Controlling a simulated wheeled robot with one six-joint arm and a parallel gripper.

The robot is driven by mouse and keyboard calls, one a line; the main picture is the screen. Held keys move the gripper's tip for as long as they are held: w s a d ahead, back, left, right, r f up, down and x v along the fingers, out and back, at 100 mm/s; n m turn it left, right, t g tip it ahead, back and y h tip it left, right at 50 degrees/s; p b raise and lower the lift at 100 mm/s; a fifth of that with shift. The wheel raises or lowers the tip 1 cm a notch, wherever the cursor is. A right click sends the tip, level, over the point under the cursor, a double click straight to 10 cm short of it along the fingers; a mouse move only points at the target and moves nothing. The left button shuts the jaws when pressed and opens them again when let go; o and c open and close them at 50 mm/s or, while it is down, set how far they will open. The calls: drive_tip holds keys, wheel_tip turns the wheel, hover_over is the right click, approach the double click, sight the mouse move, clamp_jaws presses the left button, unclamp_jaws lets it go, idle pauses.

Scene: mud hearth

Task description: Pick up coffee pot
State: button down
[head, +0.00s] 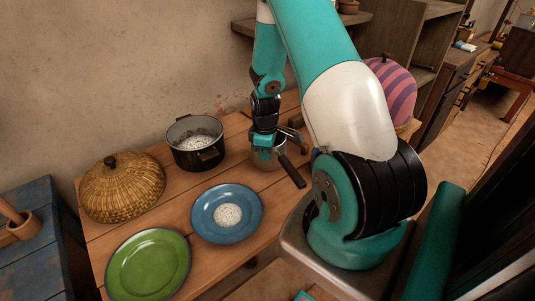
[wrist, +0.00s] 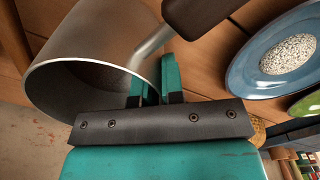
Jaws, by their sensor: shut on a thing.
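The coffee pot (head: 268,160) is a grey metal pot with a dark brown handle (head: 292,172) pointing toward the front right. It is at the back of the wooden table, and I cannot tell whether its base touches the wood. My gripper (head: 265,146) comes down on it from above and is shut on its rim. In the wrist view the pot (wrist: 95,45) fills the upper left with its open mouth facing the camera. The teal fingers of my gripper (wrist: 157,82) pinch the pot's wall near the handle (wrist: 198,14).
On the table (head: 180,180) are a dark cooking pot (head: 197,155) left of the coffee pot, a blue plate (head: 205,225) with pale grains, a green plate (head: 150,265) and a woven domed lid (head: 125,190). A striped purple-pink round thing (head: 397,88) is behind my arm.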

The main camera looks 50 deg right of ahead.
drive_tip(key=shift+r, duration=0.15)
wheel_tip(320, 180, up, 20)
drive_tip(key=b, duration=0.1)
drive_tip(key=shift+f, duration=0.2)
idle(0.9)
drive_tip(key=shift+r, duration=0.1)
idle(0.6)
